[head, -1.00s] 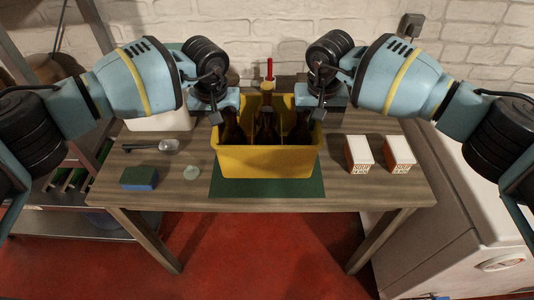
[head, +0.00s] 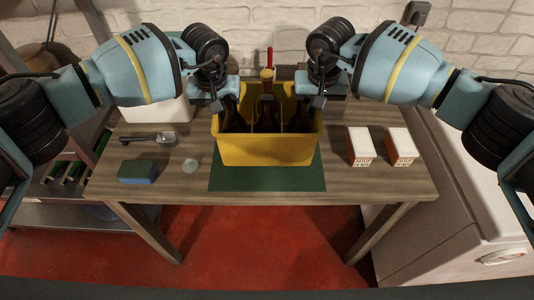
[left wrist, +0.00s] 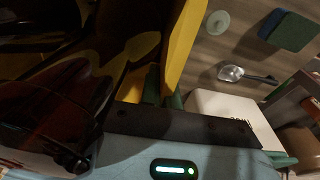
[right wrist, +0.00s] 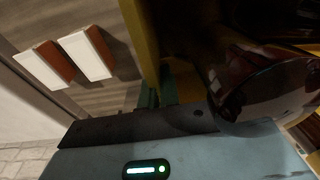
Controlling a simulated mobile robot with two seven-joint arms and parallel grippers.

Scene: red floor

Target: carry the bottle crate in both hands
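The yellow bottle crate (head: 267,150) is upright over a dark green mat (head: 267,179) on the table, with dark bottles (head: 266,108) in its compartments. A strip of mat shows in front of it; whether its base touches the mat is hard to tell. My left gripper (head: 218,106) is at the crate's left side wall, and my right gripper (head: 317,102) is at its right side wall. In the left wrist view, the fingers (left wrist: 163,90) close around the yellow wall. In the right wrist view, the fingers (right wrist: 160,85) also straddle the wall, partly in shadow.
On the wooden table (head: 180,188), a blue-green sponge (head: 137,171), a small clear disc (head: 190,165), a metal scoop (head: 150,138) and a white container (head: 155,110) lie left. Two white-and-orange boxes (head: 361,147) (head: 402,147) stand right. A white appliance (head: 460,200) is beside the table.

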